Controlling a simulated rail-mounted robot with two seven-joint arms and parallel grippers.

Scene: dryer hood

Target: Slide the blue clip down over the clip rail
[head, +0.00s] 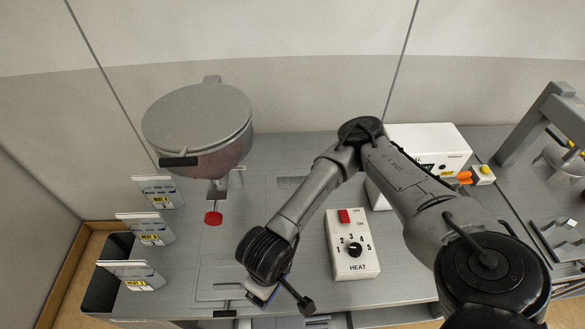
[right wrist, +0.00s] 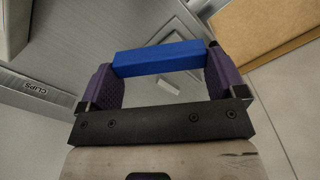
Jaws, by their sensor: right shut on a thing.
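The blue clip (right wrist: 160,58) is a plain blue bar in the right wrist view. My right gripper (right wrist: 160,72) is shut on it, with a purple pad at each end of the bar. In the head view the wrist of my right arm reaches down to the bench's front edge, and the clip is mostly hidden under it. I cannot make out the clip rail for certain in either view. A grey surface lettered CLIPS (right wrist: 35,88) shows left of the gripper in the right wrist view. My left gripper is not in view.
A dryer hood with a round grey lid (head: 198,118) and red knob (head: 213,218) stands left. Several HEAT cards (head: 145,228) line the left edge. A white HEAT control box (head: 352,245) stands right of the gripper. A white machine (head: 430,145) is behind my arm.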

